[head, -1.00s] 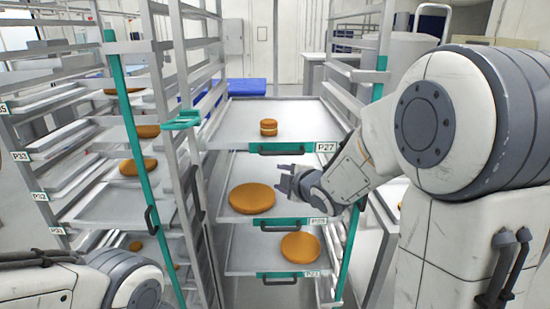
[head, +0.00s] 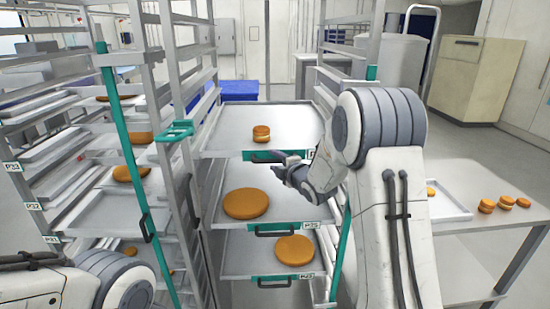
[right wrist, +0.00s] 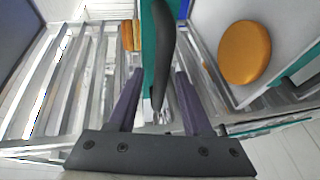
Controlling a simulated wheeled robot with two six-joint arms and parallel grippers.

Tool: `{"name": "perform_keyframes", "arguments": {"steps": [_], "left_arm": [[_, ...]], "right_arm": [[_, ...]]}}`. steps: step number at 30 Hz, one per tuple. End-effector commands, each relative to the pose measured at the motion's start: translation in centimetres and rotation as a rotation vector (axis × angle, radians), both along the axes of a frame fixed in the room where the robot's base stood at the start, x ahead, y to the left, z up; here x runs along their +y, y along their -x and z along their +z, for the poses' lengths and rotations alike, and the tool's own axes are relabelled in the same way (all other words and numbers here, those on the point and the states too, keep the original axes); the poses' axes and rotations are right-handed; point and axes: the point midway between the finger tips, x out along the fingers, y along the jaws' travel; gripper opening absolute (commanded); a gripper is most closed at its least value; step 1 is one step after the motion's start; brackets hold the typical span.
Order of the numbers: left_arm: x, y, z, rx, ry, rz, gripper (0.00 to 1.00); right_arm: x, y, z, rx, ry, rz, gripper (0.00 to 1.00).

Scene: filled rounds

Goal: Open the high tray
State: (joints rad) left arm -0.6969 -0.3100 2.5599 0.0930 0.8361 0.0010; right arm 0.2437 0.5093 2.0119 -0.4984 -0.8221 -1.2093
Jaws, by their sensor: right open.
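The high tray (head: 225,140) is the top one in the middle rack, with a small stack of rounds (head: 261,134) on it. Its front has a green strip with a black handle, partly hidden by my right gripper (head: 282,167). The right gripper is open at this handle. In the right wrist view, the black handle (right wrist: 165,45) runs between the two open fingers (right wrist: 158,88), against the green strip (right wrist: 150,70). I cannot tell whether the fingers touch it. My left arm shows at the lower left, but its gripper is out of view.
Two lower trays with large rounds (head: 246,204) (head: 294,250) sit below the high tray. Another rack with a green post (head: 124,140) stands at left. A table with several small rounds (head: 487,206) is at right.

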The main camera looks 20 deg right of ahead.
Motion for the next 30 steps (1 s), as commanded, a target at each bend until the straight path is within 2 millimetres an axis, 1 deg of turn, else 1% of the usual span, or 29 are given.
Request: {"name": "perform_keyframes", "arguments": {"steps": [3, 10, 11, 12, 14, 30], "left_arm": [[0.0, 0.0, 0.18, 0.0, 0.0, 0.0, 0.0], [0.0, 0.01, 0.14, 0.0, 0.0, 0.0, 0.0], [0.0, 0.01, 0.14, 0.0, 0.0, 0.0, 0.0], [0.0, 0.01, 0.14, 0.0, 0.0, 0.0, 0.0], [0.0, 0.01, 0.14, 0.0, 0.0, 0.0, 0.0], [0.0, 0.01, 0.14, 0.0, 0.0, 0.0, 0.0]], "right_arm": [[0.08, -0.4, -0.08, 0.0, -0.001, 0.0, 0.5], [0.05, -0.42, -0.13, 0.0, -0.001, -0.001, 0.5], [0.05, -0.42, -0.13, 0.0, -0.001, -0.001, 0.38], [0.05, -0.41, -0.13, 0.0, -0.001, -0.001, 0.23], [0.05, -0.4, -0.11, 0.0, -0.001, -0.001, 0.0], [0.05, -0.38, -0.15, 0.001, -0.001, -0.001, 0.0]]}}
